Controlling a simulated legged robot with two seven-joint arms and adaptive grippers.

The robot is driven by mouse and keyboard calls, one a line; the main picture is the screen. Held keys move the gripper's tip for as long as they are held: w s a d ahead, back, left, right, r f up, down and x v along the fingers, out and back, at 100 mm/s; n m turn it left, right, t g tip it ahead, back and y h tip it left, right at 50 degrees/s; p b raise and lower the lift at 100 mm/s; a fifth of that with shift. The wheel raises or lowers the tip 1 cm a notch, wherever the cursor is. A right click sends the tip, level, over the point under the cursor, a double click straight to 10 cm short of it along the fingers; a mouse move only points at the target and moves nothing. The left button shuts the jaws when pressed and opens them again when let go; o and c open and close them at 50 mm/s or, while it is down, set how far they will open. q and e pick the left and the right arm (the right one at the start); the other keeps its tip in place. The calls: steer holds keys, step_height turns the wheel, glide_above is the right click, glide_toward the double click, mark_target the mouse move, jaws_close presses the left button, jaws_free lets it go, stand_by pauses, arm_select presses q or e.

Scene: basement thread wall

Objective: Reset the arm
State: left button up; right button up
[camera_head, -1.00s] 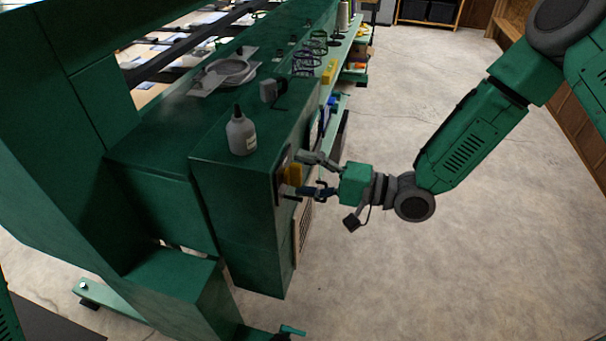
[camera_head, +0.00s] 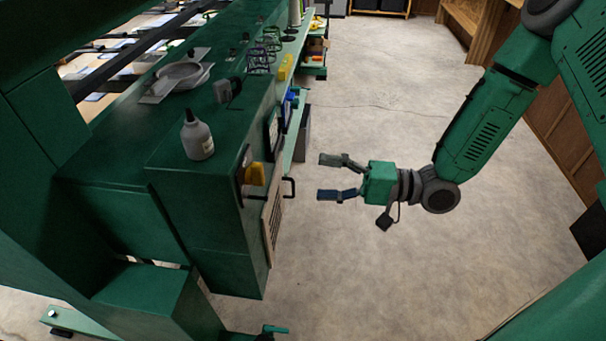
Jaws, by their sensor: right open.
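My right arm (camera_head: 480,130) comes in from the upper right. My right gripper (camera_head: 331,177) is open and empty, its two fingers pointing left. It is over the floor, apart from the green machine (camera_head: 225,190) on its left. A yellow knob or handle (camera_head: 255,174) sits on the machine's end face, with a dark bracket handle (camera_head: 290,188) beside it; both are left of the fingertips and clear of them. My left gripper is not in view.
A grey squeeze bottle (camera_head: 197,137) stands on the machine's top. A grey dish (camera_head: 181,76), a dark grey part (camera_head: 226,90) and wire coils (camera_head: 264,50) lie farther back. The concrete floor (camera_head: 400,280) right of the machine is clear. A wooden wall lines the far right.

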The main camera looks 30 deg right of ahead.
steer(key=shift+s+d, duration=0.2)
steer(key=shift+a, duration=0.1)
steer(key=s+a+f+n+g+h+b, duration=0.1)
steer(key=s+f+g+h+b, duration=0.2)
steer(key=f, duration=0.6)
steer(key=s+a+f+n+g+h, duration=0.1)
steer(key=s+a+f+n+h, duration=0.15)
steer(key=f+h, duration=0.45)
steer(key=s+d+f+n+g+h+b, duration=0.1)
steer(key=s+d+f+n+g+h, duration=0.1)
steer(key=s+f, duration=0.3)
steer(key=s+d+f+n+g+h+b, duration=0.1)
steer(key=s+d+f+n+g+h, duration=0.1)
steer(key=s, duration=0.9)
step_height(320, 180, down, 3)
steer(key=shift+s+d+f+g+h, duration=0.1)
steer(key=shift+s+d+g+h, duration=0.2)
steer(key=shift+d+g+h, duration=0.55)
